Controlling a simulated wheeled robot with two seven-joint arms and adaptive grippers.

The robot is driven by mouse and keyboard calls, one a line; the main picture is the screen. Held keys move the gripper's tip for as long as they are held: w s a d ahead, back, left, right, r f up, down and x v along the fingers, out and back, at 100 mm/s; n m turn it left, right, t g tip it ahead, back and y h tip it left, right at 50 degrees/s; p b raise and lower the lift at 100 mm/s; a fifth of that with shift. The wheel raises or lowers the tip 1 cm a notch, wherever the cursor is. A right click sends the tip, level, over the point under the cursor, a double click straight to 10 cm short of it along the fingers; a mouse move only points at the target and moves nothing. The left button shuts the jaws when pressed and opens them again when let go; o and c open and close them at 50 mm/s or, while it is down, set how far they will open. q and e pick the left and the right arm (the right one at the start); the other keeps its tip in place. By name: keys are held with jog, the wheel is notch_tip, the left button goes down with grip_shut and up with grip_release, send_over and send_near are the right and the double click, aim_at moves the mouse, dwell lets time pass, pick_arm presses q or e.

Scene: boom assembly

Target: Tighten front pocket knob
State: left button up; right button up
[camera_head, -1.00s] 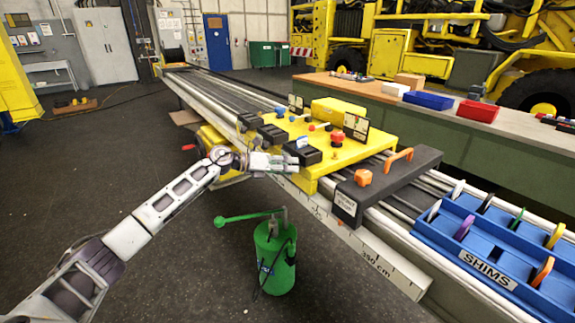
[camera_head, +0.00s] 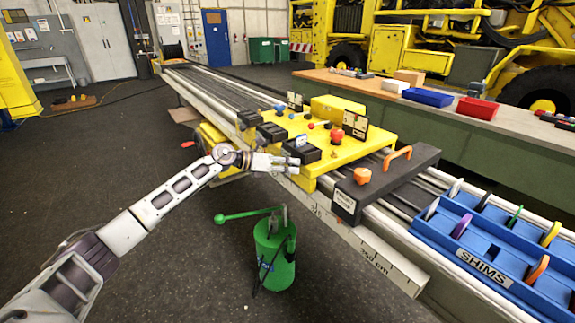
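A yellow plate assembly (camera_head: 350,153) sits on the long rail. Several black blocks line its near edge; the front one (camera_head: 301,150) is beside my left gripper. My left gripper (camera_head: 296,165) is at the near edge of the yellow plate, just below that black block; whether it touches is too small to tell. Its fingers are tiny here, so open or shut is unclear. A red knob (camera_head: 337,136) stands on top of the plate, and an orange knob (camera_head: 362,175) is on the dark block (camera_head: 407,171) to the right. Which one is the front pocket knob is unclear. My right gripper is out of view.
A blue shims tray (camera_head: 455,247) sits on the rail at the right. A bench (camera_head: 530,130) with red and blue bins runs behind.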

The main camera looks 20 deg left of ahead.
pick_arm(q)
jog(key=shift+o, duration=0.9)
jog(key=shift+w+r, duration=0.1)
jog(key=shift+a+r, duration=0.1)
jog(key=v, duration=1.2)
